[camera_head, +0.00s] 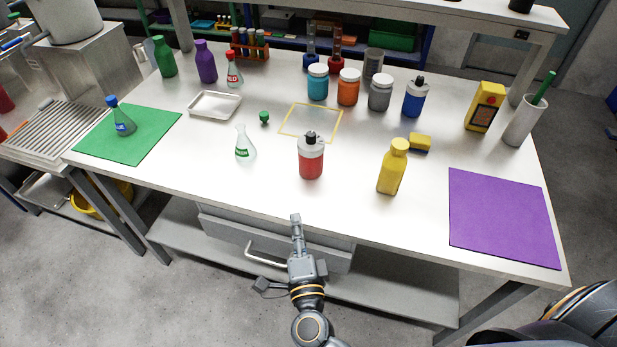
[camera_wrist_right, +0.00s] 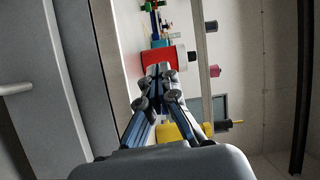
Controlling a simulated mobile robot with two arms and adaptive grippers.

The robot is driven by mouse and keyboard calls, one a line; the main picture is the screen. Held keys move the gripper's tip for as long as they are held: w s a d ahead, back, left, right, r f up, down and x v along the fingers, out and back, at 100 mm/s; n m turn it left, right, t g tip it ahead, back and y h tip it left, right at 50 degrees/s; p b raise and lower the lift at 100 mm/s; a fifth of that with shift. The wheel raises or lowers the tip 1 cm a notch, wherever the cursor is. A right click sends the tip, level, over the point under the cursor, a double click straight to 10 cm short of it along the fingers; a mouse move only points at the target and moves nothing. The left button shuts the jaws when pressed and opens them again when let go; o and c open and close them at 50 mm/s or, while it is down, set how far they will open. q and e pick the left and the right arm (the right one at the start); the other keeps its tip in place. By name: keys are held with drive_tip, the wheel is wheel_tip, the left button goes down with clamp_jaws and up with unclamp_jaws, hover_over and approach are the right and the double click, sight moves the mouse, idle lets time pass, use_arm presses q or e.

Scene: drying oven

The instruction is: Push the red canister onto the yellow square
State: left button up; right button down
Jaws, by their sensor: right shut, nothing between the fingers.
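The red canister (camera_head: 311,160) stands upright near the front middle of the white table, with a grey upper part and a dark cap. It also shows sideways in the right wrist view (camera_wrist_right: 165,58), just beyond the fingertips. The yellow square (camera_head: 311,122) is a thin outline on the table, behind the canister; its inside is bare. My right gripper (camera_head: 296,217) is shut and empty, in front of the canister at the table's front edge. In the wrist view its fingertips (camera_wrist_right: 159,71) appear close to the canister; I cannot tell whether they touch. My left gripper is not in view.
A green stopper (camera_head: 264,118) lies left of the square. Several jars, including a blue one (camera_head: 317,82), line up behind it. A purple mat (camera_head: 502,217) lies at right.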

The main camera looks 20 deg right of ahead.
drive_tip(key=d+m+h, duration=0.1)
drive_tip(key=m+h, duration=0.1)
drive_tip(key=m+g+h+p, duration=0.1)
drive_tip(key=m+p, duration=0.1)
approach(310, 169)
drive_tip(key=x, duration=0.7)
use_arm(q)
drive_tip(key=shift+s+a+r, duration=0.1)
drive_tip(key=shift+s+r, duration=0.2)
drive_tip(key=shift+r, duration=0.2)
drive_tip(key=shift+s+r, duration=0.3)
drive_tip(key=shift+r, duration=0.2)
use_arm(e)
drive_tip(key=b+x, duration=0.1)
drive_tip(key=x, duration=0.2)
drive_tip(key=b+x, duration=0.1)
drive_tip(key=x, duration=0.3)
drive_tip(key=b+x, duration=0.1)
drive_tip(key=x, duration=0.3)
drive_tip(key=shift+w+a+f, duration=0.1)
drive_tip(key=shift+f, duration=0.15)
drive_tip(key=b+x, duration=0.5)
drive_tip(key=x, duration=0.4)
drive_tip(key=shift+w+f, duration=0.1)
drive_tip(key=shift+w, duration=0.45)
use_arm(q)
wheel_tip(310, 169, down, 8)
use_arm(e)
drive_tip(key=shift+r, duration=0.25)
